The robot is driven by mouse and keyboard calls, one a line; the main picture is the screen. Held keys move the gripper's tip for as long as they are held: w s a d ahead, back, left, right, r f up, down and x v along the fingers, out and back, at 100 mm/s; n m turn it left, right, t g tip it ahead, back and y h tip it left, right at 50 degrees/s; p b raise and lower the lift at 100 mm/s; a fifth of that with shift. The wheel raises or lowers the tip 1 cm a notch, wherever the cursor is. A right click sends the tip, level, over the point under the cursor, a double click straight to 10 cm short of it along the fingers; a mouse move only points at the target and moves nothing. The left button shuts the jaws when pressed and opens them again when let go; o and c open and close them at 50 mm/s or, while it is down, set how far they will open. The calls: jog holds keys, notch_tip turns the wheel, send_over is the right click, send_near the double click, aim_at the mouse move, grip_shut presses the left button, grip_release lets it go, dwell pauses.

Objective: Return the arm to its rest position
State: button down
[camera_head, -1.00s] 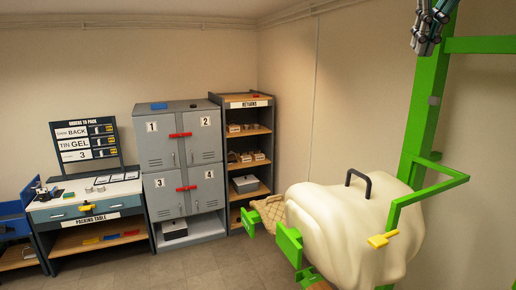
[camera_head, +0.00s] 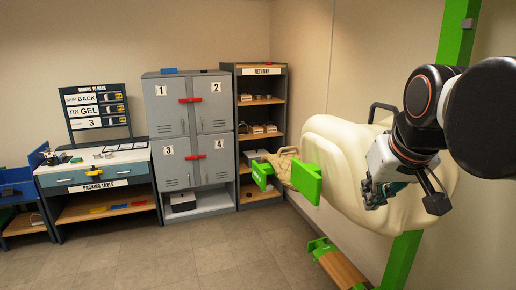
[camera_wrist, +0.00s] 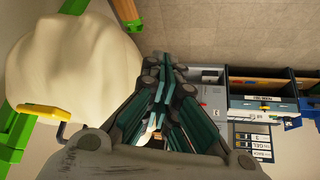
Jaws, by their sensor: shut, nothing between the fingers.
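My gripper (camera_head: 374,195) is at the right in the head view, in front of a cream saddle-shaped body (camera_head: 338,150) on a green frame. In the wrist view my gripper's dark fingers (camera_wrist: 170,90) are drawn together with nothing between them. The cream body (camera_wrist: 75,65) also shows at the left of the wrist view, beside the fingers. My arm covers part of the cream body and frame in the head view. I cannot tell whether the gripper touches the cream body.
The green frame's post (camera_head: 456,40) rises behind my arm, and green brackets (camera_head: 307,183) stick out left of the cream body. Grey lockers (camera_head: 188,135), a returns shelf (camera_head: 262,135) and a packing table (camera_head: 95,172) stand along the back. The floor (camera_head: 200,255) between is clear.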

jog(key=s+f+b, duration=0.3)
jog(key=f, duration=0.7)
jog(key=s+a+f+b, duration=0.1)
jog(key=s+f+b, duration=0.2)
jog(key=f, duration=0.7)
jog(key=s+f+b, duration=0.3)
jog(key=s+f, duration=0.1)
jog(key=f, duration=0.6)
jog(key=shift+s+a+f+t, duration=0.15)
jog(key=shift+s+a+t, duration=0.15)
jog(key=shift+a, duration=0.05)
